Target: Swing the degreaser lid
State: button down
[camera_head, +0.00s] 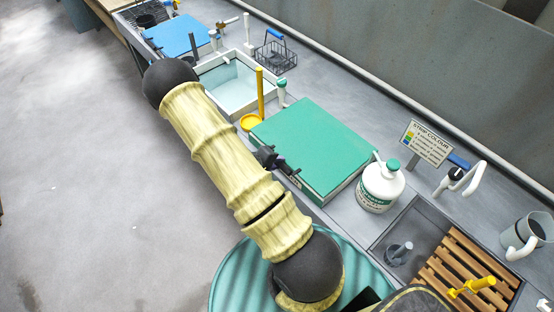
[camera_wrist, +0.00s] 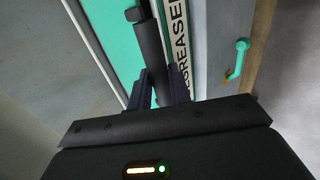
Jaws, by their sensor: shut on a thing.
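The degreaser lid (camera_head: 318,145) is a flat green panel lying on its tank in the bench, and looks closed in the head view. My gripper (camera_head: 272,160) is at its near left edge. In the wrist view, my gripper (camera_wrist: 160,92) is shut on a dark bar handle (camera_wrist: 148,50), with one dark finger on each side. The green lid surface (camera_wrist: 112,38) and a white label strip (camera_wrist: 181,42) reading part of "DEGREASER" lie beyond. In the head view the handle is mostly hidden by the gripper.
A white jug with a green cap (camera_head: 381,187) stands right of the lid, near a sign (camera_head: 427,143). A yellow upright tool (camera_head: 260,92) and an open basin (camera_head: 231,86) are to the left. A sink with wooden slats (camera_head: 462,265) is at right. The floor is clear.

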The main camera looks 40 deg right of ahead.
jog(key=shift+a+f, duration=0.1)
jog(key=shift+f, duration=0.15)
jog(key=shift+f, duration=0.35)
jog(key=c, duration=1.2)
grip_release()
jog(key=v, duration=1.7)
jog(key=shift+s+a, duration=0.15)
jog(key=shift+a, duration=0.05)
jog(key=shift+r, duration=0.1)
